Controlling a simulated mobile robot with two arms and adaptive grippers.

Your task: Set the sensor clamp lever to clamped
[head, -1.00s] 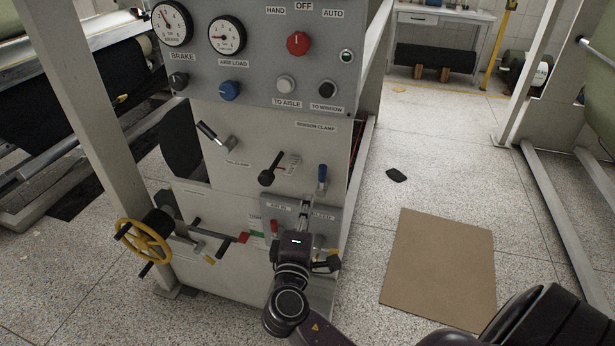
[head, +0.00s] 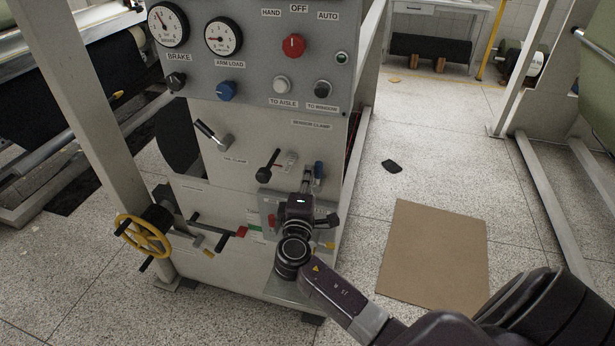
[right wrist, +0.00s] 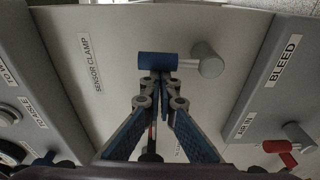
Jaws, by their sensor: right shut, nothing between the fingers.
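The sensor clamp lever has a blue grip (head: 319,169) and sits on the pale panel below the SENSOR CLAMP label (head: 312,124). In the right wrist view its blue grip (right wrist: 157,65) lies across the picture, joined by a short metal rod to a grey hub (right wrist: 208,60). My right gripper (head: 307,180) is shut and empty, just beside the lever. In the right wrist view the closed fingertips (right wrist: 156,80) meet the edge of the blue grip; I cannot tell whether they touch. My left gripper is not in view.
A black-knobbed lever (head: 268,167) stands just left of the blue one. Below is a grey plate with a red lever and the BLEED label (right wrist: 284,60). A yellow handwheel (head: 142,236) juts out at left. Open floor and a brown board (head: 434,252) lie right.

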